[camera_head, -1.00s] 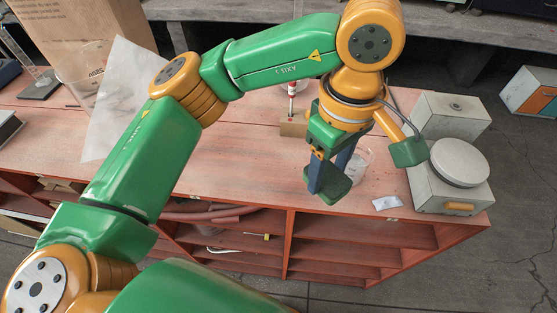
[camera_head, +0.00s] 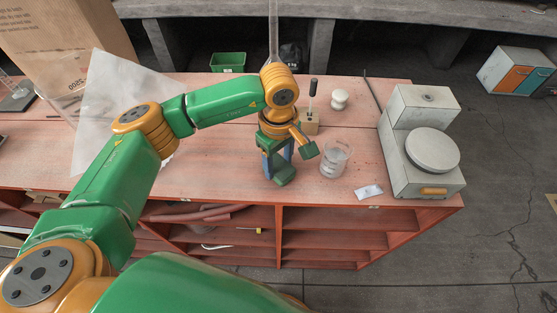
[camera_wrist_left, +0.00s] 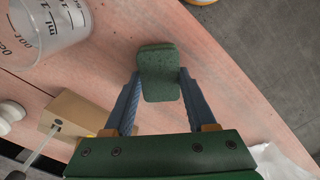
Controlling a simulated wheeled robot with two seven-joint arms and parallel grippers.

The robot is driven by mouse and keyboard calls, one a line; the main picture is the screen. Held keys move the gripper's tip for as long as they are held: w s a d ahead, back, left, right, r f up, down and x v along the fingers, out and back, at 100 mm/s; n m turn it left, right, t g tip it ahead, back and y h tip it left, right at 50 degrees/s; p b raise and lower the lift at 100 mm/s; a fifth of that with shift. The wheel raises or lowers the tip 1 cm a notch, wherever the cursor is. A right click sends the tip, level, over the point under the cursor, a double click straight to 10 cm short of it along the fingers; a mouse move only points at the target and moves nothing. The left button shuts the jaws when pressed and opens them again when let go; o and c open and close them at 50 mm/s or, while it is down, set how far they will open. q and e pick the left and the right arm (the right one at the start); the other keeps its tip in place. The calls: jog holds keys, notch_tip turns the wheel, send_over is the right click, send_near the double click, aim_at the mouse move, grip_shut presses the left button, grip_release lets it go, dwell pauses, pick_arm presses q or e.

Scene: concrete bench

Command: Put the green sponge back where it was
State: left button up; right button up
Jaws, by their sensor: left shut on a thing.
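My left gripper (camera_head: 277,165) is shut on the green sponge (camera_head: 284,178), over the front part of the bench. In the left wrist view the dark green sponge (camera_wrist_left: 158,72) sits between the two blue fingers of the left gripper (camera_wrist_left: 160,100) and sticks out past their tips. I cannot tell whether the sponge touches the bench top. In the head view the gripper is left of a clear beaker (camera_head: 334,160). My right gripper is not in view.
A wooden block (camera_head: 309,125) with a dark-handled tool and a white knob-like piece (camera_head: 339,100) stand behind the beaker. A white packet (camera_head: 368,191) lies near the front edge. A grey device with a round plate (camera_head: 432,150) fills the right end.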

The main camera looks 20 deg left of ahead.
aim_at(279, 166)
pick_arm(q)
jog(key=o, duration=1.2)
jog(key=shift+r+p, duration=0.3)
jog(key=shift+p, duration=0.05)
notch_tip(279, 166, up, 12)
jog(key=shift+f+b, duration=0.15)
jog(key=shift+b, duration=0.6)
